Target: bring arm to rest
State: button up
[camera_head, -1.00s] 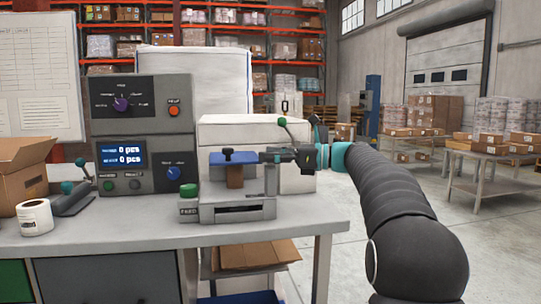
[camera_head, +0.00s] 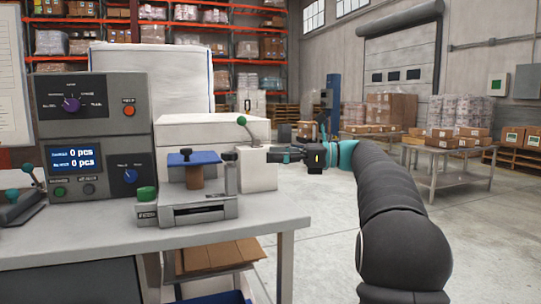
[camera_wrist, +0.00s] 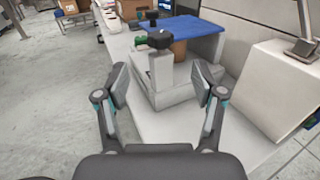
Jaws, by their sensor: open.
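My gripper (camera_wrist: 162,85) is open and empty in the wrist view, its two fingers spread apart above the bench edge. In the head view my gripper (camera_head: 278,155) is at the end of my dark arm, to the right of the small machine (camera_head: 195,207) with the blue top plate (camera_head: 196,158). In the wrist view the machine's post with a dark knob (camera_wrist: 160,68) shows beyond and between the fingertips, and the blue plate (camera_wrist: 190,27) lies farther off. I see no contact between the fingers and anything.
The grey bench (camera_head: 200,231) carries a control box (camera_head: 95,135) with a lit display, a green button (camera_head: 146,193) and a white case (camera_head: 205,132). A steel table (camera_head: 440,165) with cartons stands at the right. Open floor (camera_head: 325,240) lies right of the bench.

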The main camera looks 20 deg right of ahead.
dwell(0.3)
jog(key=s+a+f+n+g+h, duration=0.2)
jog(key=s+a+f+n+h, duration=0.6)
jog(key=s+a+f, duration=0.5)
jog(key=s+d+f+n+h, duration=0.1)
jog(key=s+f+n+h, duration=0.3)
jog(key=s+f+n, duration=0.3)
jog(key=s+d+f+n+h, duration=0.1)
jog(key=s+f+n+h, duration=0.3)
jog(key=s+f+n, duration=0.4)
jog(key=s+f, duration=0.2)
jog(key=s, duration=0.5)
